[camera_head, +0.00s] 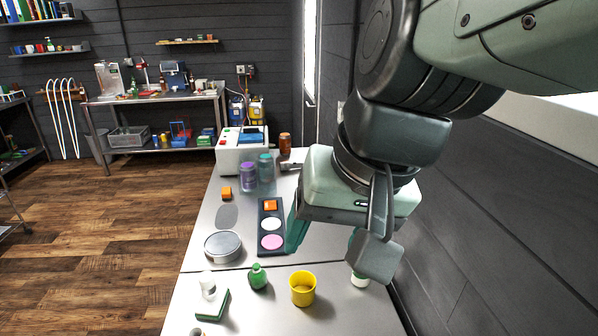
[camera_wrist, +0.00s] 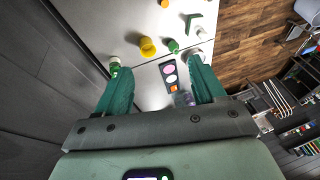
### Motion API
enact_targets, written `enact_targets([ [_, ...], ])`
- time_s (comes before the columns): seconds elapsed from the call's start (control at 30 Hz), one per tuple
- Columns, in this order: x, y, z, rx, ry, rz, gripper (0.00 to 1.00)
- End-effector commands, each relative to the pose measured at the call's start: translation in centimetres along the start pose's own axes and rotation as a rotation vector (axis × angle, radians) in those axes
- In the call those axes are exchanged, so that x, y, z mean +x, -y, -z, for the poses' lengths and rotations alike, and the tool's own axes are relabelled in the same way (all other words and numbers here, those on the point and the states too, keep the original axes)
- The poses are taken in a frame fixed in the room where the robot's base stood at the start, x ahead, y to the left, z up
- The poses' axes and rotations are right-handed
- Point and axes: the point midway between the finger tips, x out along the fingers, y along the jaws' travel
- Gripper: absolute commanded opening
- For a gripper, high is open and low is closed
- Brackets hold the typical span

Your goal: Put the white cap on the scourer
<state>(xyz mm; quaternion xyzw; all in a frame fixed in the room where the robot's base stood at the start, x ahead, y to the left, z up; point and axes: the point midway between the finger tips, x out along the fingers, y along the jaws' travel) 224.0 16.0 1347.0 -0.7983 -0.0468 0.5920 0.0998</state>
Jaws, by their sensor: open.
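The scourer (camera_head: 213,306), a green and pale block, lies at the front left of the table; it also shows in the wrist view (camera_wrist: 188,22). A small white piece (camera_head: 208,287) stands just behind it, apart from it. Another small white piece (camera_head: 360,280) is at the front right, partly behind my arm, with green next to it in the wrist view (camera_wrist: 115,66). I cannot tell for sure which of these is the white cap. My gripper (camera_wrist: 160,66) is open and empty above the table, pointing down, apart from both white pieces; in the head view my arm hides part of it.
A green bottle (camera_head: 258,277) and yellow cup (camera_head: 302,289) stand at the front. A round tin (camera_head: 222,246) and a dark tray (camera_head: 262,248) with orange, white and pink pieces lie behind. Jars (camera_head: 249,177) and a white machine (camera_head: 240,152) are at the back. A wall borders the right.

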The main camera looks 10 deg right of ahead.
Motion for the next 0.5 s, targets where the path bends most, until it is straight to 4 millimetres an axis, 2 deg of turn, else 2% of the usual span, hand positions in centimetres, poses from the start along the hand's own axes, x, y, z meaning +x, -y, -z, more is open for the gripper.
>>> enact_targets([
  [0.03, -1.2, -0.9, -0.3, -0.046, -0.059, -0.043, 0.69],
  [0.1, -2.3, -2.0, -0.7, -0.097, -0.118, -0.099, 0.69],
  [0.2, -3.4, -3.1, -0.9, -0.143, -0.172, -0.154, 0.69],
  [0.5, -3.9, -3.6, -1.0, -0.164, -0.195, -0.181, 0.69],
])
